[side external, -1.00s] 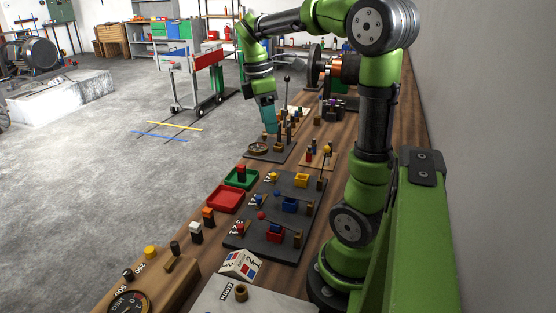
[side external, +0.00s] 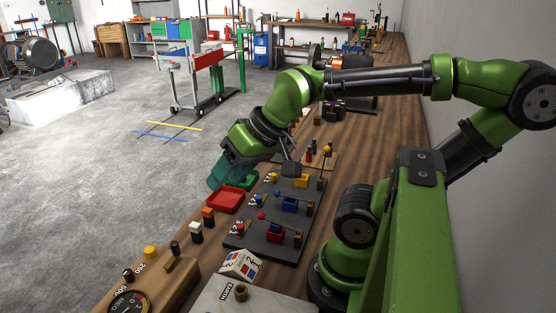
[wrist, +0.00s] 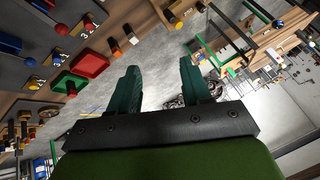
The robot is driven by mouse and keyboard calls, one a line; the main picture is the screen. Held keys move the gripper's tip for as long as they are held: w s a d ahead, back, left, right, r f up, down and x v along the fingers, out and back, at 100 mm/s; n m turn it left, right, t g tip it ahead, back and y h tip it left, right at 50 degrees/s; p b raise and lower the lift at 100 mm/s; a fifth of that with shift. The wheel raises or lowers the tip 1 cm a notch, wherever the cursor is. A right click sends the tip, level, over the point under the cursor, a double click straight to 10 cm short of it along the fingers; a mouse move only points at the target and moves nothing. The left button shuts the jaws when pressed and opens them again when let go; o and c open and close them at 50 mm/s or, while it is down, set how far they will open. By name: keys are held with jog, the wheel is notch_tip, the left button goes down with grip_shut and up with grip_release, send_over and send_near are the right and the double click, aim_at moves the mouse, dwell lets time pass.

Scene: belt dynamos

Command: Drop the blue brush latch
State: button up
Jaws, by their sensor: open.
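The dark panel (side external: 262,238) on the bench has three rows, with a yellow holder (side external: 301,181), a blue holder (side external: 290,204) and a red holder (side external: 275,235). Beside the blue holder is a small blue piece (side external: 259,200); which part is the latch is too small to tell. My gripper (side external: 222,176) is open and empty, with its teal fingers left of the panel's far end, near the green tray. In the wrist view my gripper (wrist: 160,68) points toward the floor beyond the bench.
A red tray (side external: 225,200) and a partly hidden green tray (side external: 249,181) sit left of the panel. Black, white and orange blocks (side external: 196,233) stand nearer the camera. A rod with a yellow ball (side external: 327,150) rises behind the panel. Open floor lies left.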

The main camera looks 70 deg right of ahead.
jog(key=w+d+f+n+g, duration=0.15)
jog(key=d+g, duration=0.25)
jog(key=d, duration=0.4)
jog(key=w+d+f+n+g+h, duration=0.1)
jog(key=w+d+f+g, duration=0.15)
jog(key=d, duration=0.55)
jog(key=w+d+f+n+g, duration=0.1)
jog(key=w+d+f+g, duration=0.2)
jog(key=d, duration=0.5)
jog(key=n+g, duration=0.2)
jog(key=n, duration=0.2)
send_near(293, 197)
jog(key=shift+m, duration=0.25)
jog(key=f, duration=0.2)
jog(key=w+f, duration=0.1)
jog(key=f, duration=0.1)
jog(key=w+f, duration=0.1)
jog(key=f, duration=0.2)
grip_shut()
